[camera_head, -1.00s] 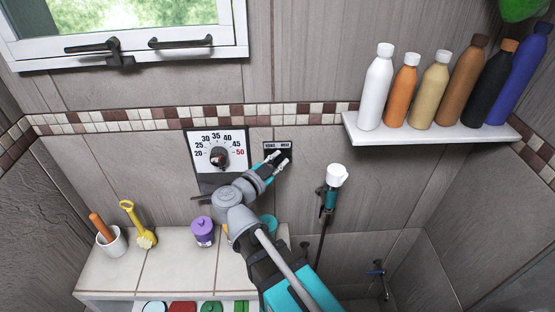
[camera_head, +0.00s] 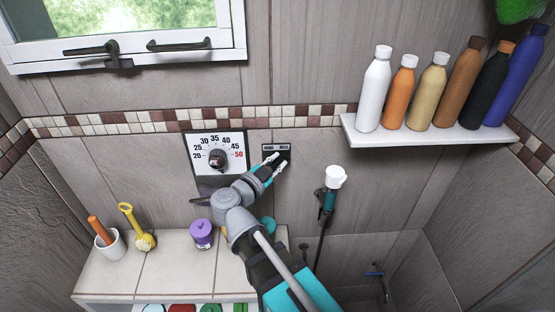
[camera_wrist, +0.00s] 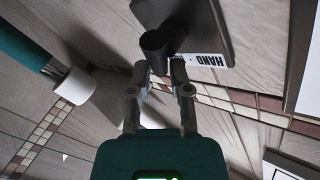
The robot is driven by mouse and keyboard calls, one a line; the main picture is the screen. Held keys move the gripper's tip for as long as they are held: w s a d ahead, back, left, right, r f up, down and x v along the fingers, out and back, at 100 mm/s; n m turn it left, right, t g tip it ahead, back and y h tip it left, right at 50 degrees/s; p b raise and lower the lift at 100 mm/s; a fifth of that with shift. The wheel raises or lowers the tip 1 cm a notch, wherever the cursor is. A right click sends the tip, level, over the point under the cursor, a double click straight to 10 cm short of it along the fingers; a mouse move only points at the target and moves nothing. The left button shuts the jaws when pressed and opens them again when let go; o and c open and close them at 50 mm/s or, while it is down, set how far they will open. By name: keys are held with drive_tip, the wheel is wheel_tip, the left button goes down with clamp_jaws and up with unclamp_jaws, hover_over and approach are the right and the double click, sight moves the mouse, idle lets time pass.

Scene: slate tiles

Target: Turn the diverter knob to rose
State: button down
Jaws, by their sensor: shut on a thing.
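The diverter plate (camera_head: 277,147) is a small dark plate with a pale label strip, on the wall right of the temperature dial. In the wrist view its label reads HAND (camera_wrist: 201,61), upside down and partly covered. The diverter knob (camera_wrist: 158,44) is a dark cylinder standing out from the plate, at the fingertips. My gripper (camera_head: 276,162) reaches up to the plate from below in the head view, and its fingers (camera_wrist: 163,75) are shut on the knob in the wrist view. The fingers hide part of the knob, and I cannot tell where it points.
A temperature dial (camera_head: 217,160) is close left of my gripper. A hand shower with a white head (camera_head: 335,176) hangs to the right. A shelf (camera_head: 440,137) with several bottles is at upper right. A purple jar (camera_head: 202,233) stands on the ledge below.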

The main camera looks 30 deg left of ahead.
drive_tip(key=shift+w+a+r, duration=0.1)
drive_tip(key=shift+a, duration=0.15)
drive_tip(key=c, duration=0.6)
unclamp_jaws()
drive_tip(key=shift+a, duration=0.1)
drive_tip(key=shift+s, duration=0.45)
drive_tip(key=s, duration=0.4)
drive_tip(key=s+a, duration=0.1)
drive_tip(key=s, duration=0.3)
drive_tip(key=s+a, duration=0.1)
drive_tip(key=s, duration=0.3)
drive_tip(key=shift+s, duration=0.2)
drive_tip(key=shift+s+b, duration=0.1)
drive_tip(key=shift+b, duration=0.2)
